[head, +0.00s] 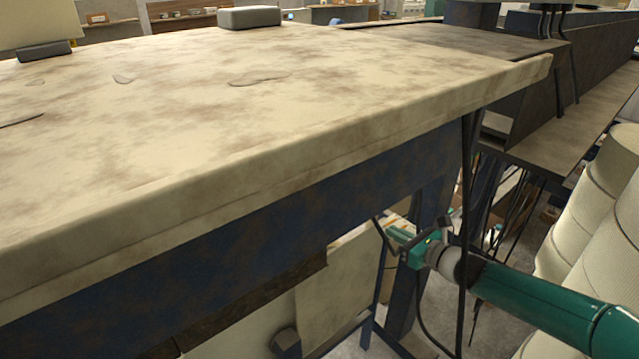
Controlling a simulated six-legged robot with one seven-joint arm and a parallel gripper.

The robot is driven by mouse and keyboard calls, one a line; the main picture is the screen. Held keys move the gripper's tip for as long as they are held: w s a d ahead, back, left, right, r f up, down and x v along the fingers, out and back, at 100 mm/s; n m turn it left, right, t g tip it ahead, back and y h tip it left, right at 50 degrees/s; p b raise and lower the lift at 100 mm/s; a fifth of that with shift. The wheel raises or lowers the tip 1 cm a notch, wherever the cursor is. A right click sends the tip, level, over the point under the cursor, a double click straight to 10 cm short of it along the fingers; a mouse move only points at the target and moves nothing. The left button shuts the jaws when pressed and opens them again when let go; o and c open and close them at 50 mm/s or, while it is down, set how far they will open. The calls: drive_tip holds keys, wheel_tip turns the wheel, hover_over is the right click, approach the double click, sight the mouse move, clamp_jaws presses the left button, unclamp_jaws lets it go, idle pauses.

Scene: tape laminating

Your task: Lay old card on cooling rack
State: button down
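My gripper (390,236), at the end of my green arm, is low under the right end of the worn table. Its fingers point left and are small and partly lost against the clutter, so I cannot tell whether they are open or shut. A beige flat panel (335,290), which may be the old card, stands upright below the table edge, just left of the gripper. I cannot tell whether the gripper touches it. The table hides the panel's upper left part. I cannot make out a cooling rack for certain.
The stained table (200,130) fills the left and middle, with a grey block (249,17) at its back edge. A dark cable (466,220) hangs in front of my arm. Large cream rolls (600,215) stand at the right. A dark long machine (590,60) runs behind.

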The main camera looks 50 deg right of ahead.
drive_tip(key=w+d, duration=0.1)
drive_tip(key=w, duration=0.8)
drive_tip(key=w+d, duration=0.1)
drive_tip(key=w, duration=0.9)
drive_tip(key=w+d, duration=0.1)
drive_tip(key=w, duration=0.8)
drive_tip(key=shift+w, duration=0.15)
drive_tip(key=w, duration=0.4)
drive_tip(key=shift+d+f, duration=0.15)
drive_tip(key=shift+s+d+f, duration=0.1)
drive_tip(key=shift+s+f, duration=0.2)
drive_tip(key=shift+f, duration=0.3)
drive_tip(key=shift+w, duration=0.15)
drive_tip(key=shift+f, duration=0.1)
drive_tip(key=shift+f, duration=0.1)
drive_tip(key=c, duration=1.6)
unclamp_jaws()
drive_tip(key=shift+c, duration=0.2)
